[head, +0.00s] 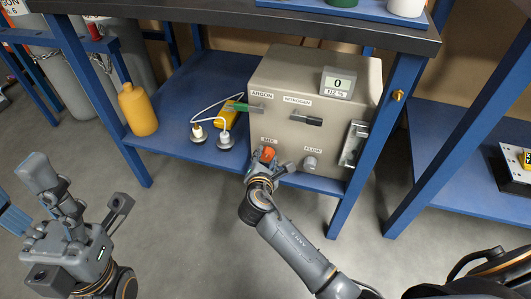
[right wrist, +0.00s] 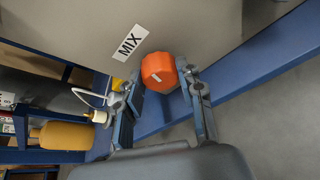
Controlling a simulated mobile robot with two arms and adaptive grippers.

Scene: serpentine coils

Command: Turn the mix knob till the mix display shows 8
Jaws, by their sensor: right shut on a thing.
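The orange mix knob (head: 269,153) is on the lower left of the beige box's front, under the MIX label (head: 269,141). In the right wrist view the mix knob (right wrist: 158,71) has a small white mark on its face, and the MIX label (right wrist: 130,42) is beside it. The display (head: 338,83) on top of the box reads 0, with "N2 %" under it. My right gripper (head: 266,163) is shut on the mix knob, one finger on each side. My left gripper (head: 82,200) is at the lower left, open and empty, away from the box.
The beige box (head: 285,75) stands on a blue shelf (head: 190,95) under the dark bench top. It also carries a green argon lever (head: 245,107), a black nitrogen lever (head: 307,119) and a flow knob (head: 310,162). A yellow bottle (head: 138,110) stands left. A blue post (head: 375,140) is right.

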